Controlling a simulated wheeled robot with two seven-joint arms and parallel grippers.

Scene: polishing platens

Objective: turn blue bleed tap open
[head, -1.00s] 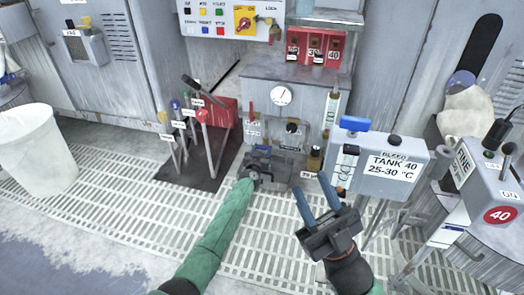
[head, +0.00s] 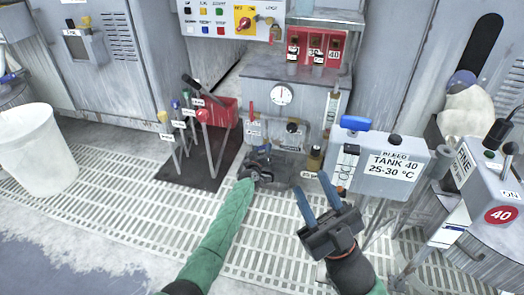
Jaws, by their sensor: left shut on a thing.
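The blue bleed tap (head: 356,123) is a blue handle lying crosswise on top of the grey box (head: 385,185) labelled "BLEED TANK 40 25-30 °C". My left gripper (head: 262,160), at the end of the green sleeve, is low in front of the grey gauge unit (head: 283,68), left of the tap and apart from it. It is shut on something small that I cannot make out. My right gripper (head: 319,200) has blue fingers and is open and empty, below and left of the bleed box. Neither gripper touches the blue tap.
A black knob (head: 394,141) sits on the box beside the tap. Levers with coloured knobs and a red box (head: 220,112) stand left of the gauge unit. A white bin (head: 35,150) is far left. A grey "40" unit (head: 490,190) is at right. The floor grating between is clear.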

